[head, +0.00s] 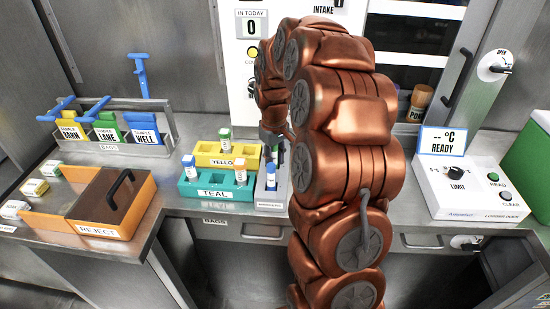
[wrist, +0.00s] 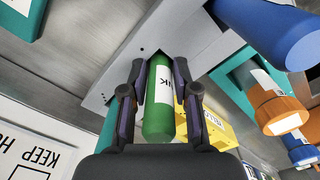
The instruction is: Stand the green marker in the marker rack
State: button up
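The green marker (wrist: 158,112) with a white label lies between the fingers of my gripper (wrist: 160,85) in the wrist view. The fingers press against its two sides. Its far end meets the grey marker rack (wrist: 205,35); how deep it sits in a hole I cannot tell. In the head view the grey rack (head: 271,205) stands right of the teal block, with a blue marker (head: 271,176) upright in it. The blue marker also shows large in the wrist view (wrist: 285,38). In the head view my gripper (head: 273,140) is over the rack's back, partly hidden by my arm.
A teal block (head: 212,195) and a yellow block (head: 228,156) with capped vials stand close left of the rack. An orange reject bin (head: 105,205) and a bag holder (head: 115,132) are farther left. A white control box (head: 470,190) is at the right.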

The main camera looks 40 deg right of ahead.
jog(key=shift+o, duration=1.3)
notch_tip(320, 180, up, 12)
jog(key=shift+a+r+b, duration=0.1)
jog(key=shift+r+b, duration=0.1)
jog(key=shift+b, duration=0.5)
jog(key=s+a, duration=0.6)
jog(key=a, duration=0.2)
jog(key=s+a+f, duration=0.2)
jog(key=s+a, duration=0.2)
jog(key=s, duration=0.4)
jog(key=s+a+f+g, duration=0.1)
jog(key=s+a+f, duration=0.2)
jog(key=s, duration=0.5)
jog(key=s+a+f, duration=0.2)
jog(key=s+a, duration=0.3)
jog(key=s, duration=0.3)
jog(key=shift+s+a+f+m+g, duration=0.15)
jog(key=shift+a+f+m+g, duration=0.15)
jog(key=shift+f+m+g, duration=0.1)
jog(key=shift+r, duration=0.15)
notch_tip(320, 180, up, 6)
jog(key=p, duration=0.6)
jog(key=shift+r+p, duration=0.25)
jog(key=shift+p, duration=0.1)
